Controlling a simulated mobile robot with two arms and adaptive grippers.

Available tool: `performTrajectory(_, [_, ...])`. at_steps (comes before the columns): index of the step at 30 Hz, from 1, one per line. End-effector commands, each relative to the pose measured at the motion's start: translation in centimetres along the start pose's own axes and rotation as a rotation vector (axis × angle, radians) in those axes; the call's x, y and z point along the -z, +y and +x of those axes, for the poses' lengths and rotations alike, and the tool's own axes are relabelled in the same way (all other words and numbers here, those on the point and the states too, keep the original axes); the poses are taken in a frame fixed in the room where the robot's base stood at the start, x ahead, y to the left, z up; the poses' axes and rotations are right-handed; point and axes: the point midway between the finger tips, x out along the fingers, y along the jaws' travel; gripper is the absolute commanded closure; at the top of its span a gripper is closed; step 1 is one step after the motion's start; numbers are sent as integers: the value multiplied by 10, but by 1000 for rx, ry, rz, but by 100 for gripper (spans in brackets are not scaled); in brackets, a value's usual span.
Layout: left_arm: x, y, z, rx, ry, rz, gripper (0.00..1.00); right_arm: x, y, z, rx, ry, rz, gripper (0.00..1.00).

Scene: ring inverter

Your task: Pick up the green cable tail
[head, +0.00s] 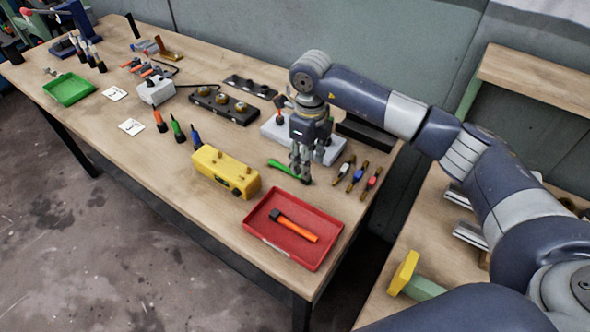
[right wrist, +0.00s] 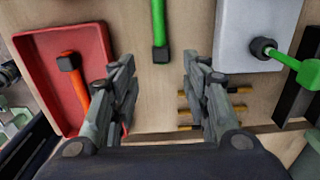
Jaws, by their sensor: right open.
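A green cable tail (head: 281,166) lies on the wooden table between the yellow block and the grey box. In the right wrist view the green cable tail (right wrist: 159,22) comes in from the top edge and ends in a black tip. My right gripper (head: 302,175) points down over the black-tipped end and hides part of it. In the right wrist view its fingers (right wrist: 160,75) are apart with nothing between them, and the black tip lies just ahead of the gap. I cannot tell the height above the table. My left gripper is not in view.
A red tray (head: 258,233) holding an orange cable tail (head: 298,229) lies at the near edge. A yellow block (head: 222,172) stands left. A grey box (head: 272,131) stands behind; a second green cable (right wrist: 285,59) plugs into it. Several slim coloured tools (head: 356,175) lie right.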

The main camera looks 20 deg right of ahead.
Motion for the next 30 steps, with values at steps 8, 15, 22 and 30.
performTrajectory(8, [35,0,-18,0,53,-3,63,1,1,27,-4,3,0,57])
performTrajectory(15, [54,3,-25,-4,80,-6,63,0,1,55,-3,-1,-1,57])
performTrajectory(22, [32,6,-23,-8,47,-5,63,0,0,57,-1,-2,-1,57])
performTrajectory(30, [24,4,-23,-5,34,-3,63,0,0,57,-2,-2,-1,100])
